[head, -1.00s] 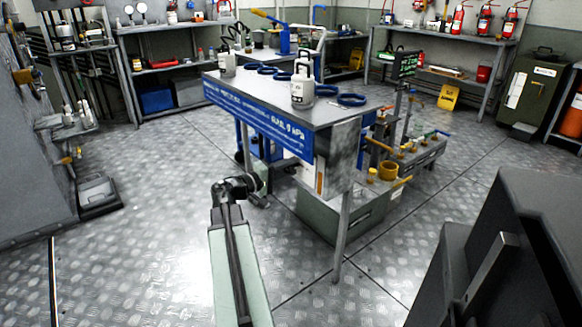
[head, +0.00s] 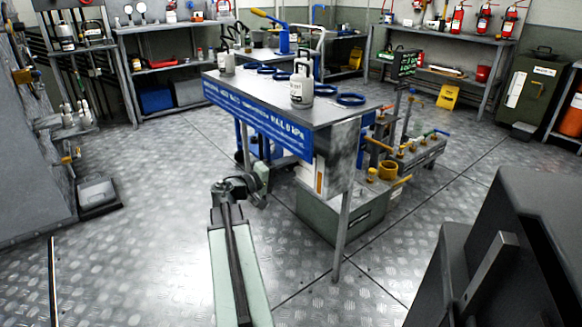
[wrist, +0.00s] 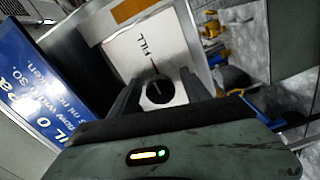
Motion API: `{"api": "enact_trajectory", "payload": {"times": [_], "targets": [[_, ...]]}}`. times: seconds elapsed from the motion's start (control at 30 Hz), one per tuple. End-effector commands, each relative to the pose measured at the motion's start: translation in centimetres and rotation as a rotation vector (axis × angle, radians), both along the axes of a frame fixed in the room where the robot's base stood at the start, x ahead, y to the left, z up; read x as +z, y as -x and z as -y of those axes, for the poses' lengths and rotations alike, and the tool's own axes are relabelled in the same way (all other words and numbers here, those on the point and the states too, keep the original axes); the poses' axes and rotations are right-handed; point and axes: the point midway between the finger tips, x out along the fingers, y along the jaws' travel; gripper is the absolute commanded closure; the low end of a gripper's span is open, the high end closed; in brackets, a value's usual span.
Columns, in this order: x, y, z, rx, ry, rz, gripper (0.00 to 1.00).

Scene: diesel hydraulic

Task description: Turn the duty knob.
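A dark round knob (wrist: 160,91) sits on a white panel (wrist: 143,50) in the wrist view, with a short label and a thin dark line above it. The label seems to read "FILL"; I cannot confirm that this is the duty knob. My gripper (wrist: 158,84) has its two dark fingers apart, one on each side of the knob, with white panel showing between. In the head view my arm's end (head: 240,188) is beside the near-left side of the workbench (head: 285,110), and the knob is hidden there.
A blue sign (head: 262,120) runs along the bench's edge and shows close on the left in the wrist view. White canisters (head: 301,88) and blue rings (head: 350,99) stand on the bench. A dark cabinet (head: 510,250) fills the near right. Metal floor (head: 150,250) is clear at left.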

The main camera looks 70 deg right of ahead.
Motion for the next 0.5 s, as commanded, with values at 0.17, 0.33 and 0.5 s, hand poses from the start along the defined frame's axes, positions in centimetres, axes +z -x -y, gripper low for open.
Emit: {"api": "enact_trajectory", "payload": {"times": [0.17, 0.33, 0.5], "targets": [[0.0, -0.2, -0.1, 0.003, 0.000, -0.001, 0.44], [0.0, -1.5, -2.3, 0.006, 0.001, -0.002, 0.44], [0.0, -3.2, -5.1, 0.004, 0.001, 0.000, 0.44]]}}
